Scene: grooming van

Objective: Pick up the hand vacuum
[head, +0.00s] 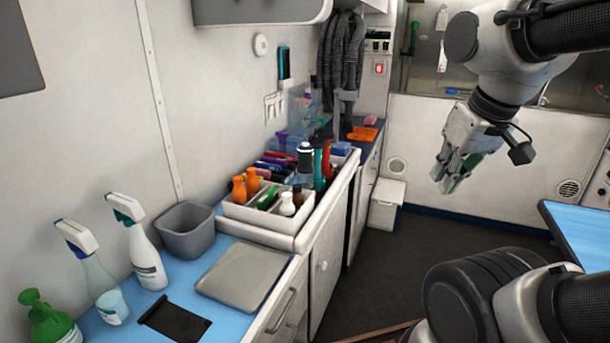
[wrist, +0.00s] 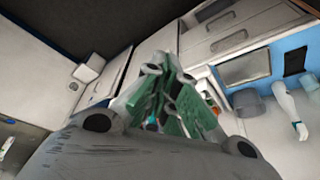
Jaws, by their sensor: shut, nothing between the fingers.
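I cannot make out a hand vacuum for certain in either view. The open organizer tray (head: 262,222) on the counter holds orange bottles, a white bottle and several dark and coloured items packed closely, so some are partly hidden. My gripper (head: 446,184) is at the right in the head view, up in the air over the aisle, well apart from the counter and tray. It points down and to the left. In the wrist view its green-padded fingers (wrist: 166,72) are close together with nothing held, and they hide part of the scene behind.
The blue counter (head: 98,328) holds spray bottles (head: 146,255), a grey bin (head: 187,232), a flat grey tray (head: 243,274) and a black cloth-like piece (head: 174,318). A blue tabletop (head: 580,232) stands at the right. A white pedal-bin-like box (head: 385,207) is at the back. The dark floor between is clear.

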